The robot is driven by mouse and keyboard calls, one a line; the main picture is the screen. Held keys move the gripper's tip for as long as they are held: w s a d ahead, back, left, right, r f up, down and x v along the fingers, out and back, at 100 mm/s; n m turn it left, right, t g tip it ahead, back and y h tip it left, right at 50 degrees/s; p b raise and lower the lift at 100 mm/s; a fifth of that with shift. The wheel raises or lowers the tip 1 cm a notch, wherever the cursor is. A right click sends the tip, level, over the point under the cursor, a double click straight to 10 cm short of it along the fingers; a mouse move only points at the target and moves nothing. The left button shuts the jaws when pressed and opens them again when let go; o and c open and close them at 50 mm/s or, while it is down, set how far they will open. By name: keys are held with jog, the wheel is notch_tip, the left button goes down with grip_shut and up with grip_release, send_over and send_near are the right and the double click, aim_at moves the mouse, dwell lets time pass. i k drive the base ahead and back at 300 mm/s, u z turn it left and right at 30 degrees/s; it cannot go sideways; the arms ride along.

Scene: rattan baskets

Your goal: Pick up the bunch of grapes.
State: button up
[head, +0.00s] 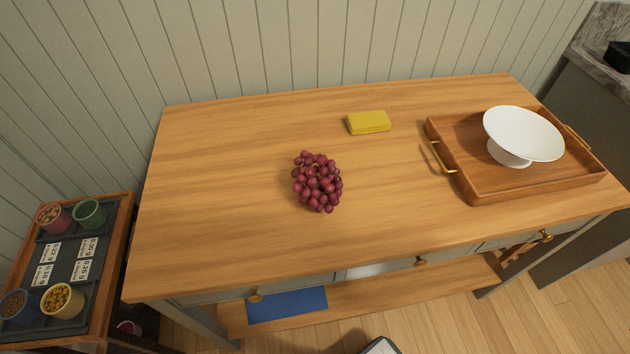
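A bunch of dark red grapes (318,182) lies on the wooden table (220,190), a little left of the table's middle. Nothing covers it, and bare wood surrounds it on all sides. My gripper does not show in the head view.
A yellow sponge-like block (368,122) lies behind the grapes to the right. A wooden tray (478,186) with brass handles holds a white pedestal bowl (523,133) at the table's right. A panelled wall (300,45) stands behind. A side stand (75,250) with small cups is at left.

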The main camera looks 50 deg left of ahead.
aim_at(327, 168)
jog(key=u, duration=2.35)
